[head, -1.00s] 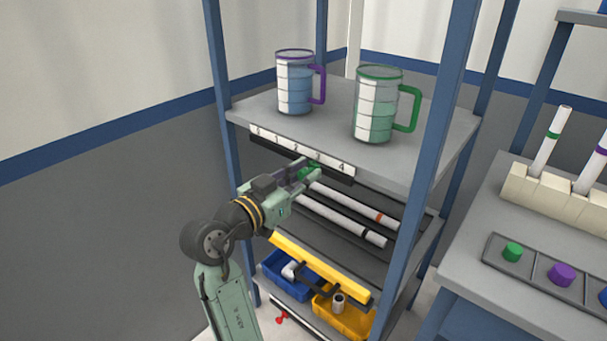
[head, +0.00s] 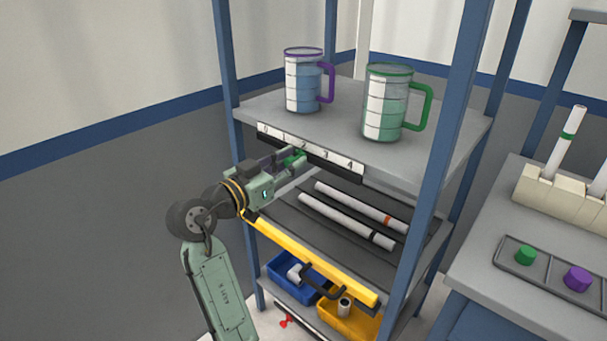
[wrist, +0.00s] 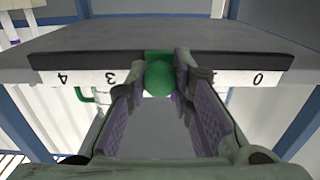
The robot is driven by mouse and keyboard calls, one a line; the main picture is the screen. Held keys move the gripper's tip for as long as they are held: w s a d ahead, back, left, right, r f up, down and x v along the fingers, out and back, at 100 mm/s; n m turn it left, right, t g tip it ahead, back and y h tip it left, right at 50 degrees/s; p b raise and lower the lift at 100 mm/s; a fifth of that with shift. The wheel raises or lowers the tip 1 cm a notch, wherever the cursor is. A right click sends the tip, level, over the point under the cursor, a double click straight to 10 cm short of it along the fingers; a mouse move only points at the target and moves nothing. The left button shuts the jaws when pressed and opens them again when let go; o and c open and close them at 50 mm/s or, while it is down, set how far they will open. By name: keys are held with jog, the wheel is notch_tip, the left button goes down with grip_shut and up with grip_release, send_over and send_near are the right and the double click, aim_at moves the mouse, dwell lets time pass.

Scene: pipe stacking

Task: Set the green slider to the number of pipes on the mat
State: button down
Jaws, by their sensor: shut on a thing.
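The green slider knob (head: 299,159) sits under the front edge of the upper shelf, on a track below a number strip (head: 343,164) marked 0 to 4. My gripper (head: 295,156) is shut on the knob. In the wrist view, the green knob (wrist: 160,76) is between my two fingertips (wrist: 164,78). That view is flipped, with 3 on the left of the knob and 1 on its right; the 2 is hidden behind it. Two white pipes lie on the dark mat (head: 290,225) below: one with an orange-red band (head: 350,203), one with a dark band (head: 340,220).
A purple-handled jug (head: 304,85) and a green-handled jug (head: 386,105) stand on the upper shelf. A yellow bar (head: 315,262) runs along the mat's front, above a blue bin (head: 285,280) and a yellow bin (head: 350,325). Blue posts frame the rack.

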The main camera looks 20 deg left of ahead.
jog(key=shift+a, duration=0.1)
jog(key=c, duration=1.4)
grip_release()
jog(key=shift+o, duration=0.2)
jog(key=v, duration=1.2)
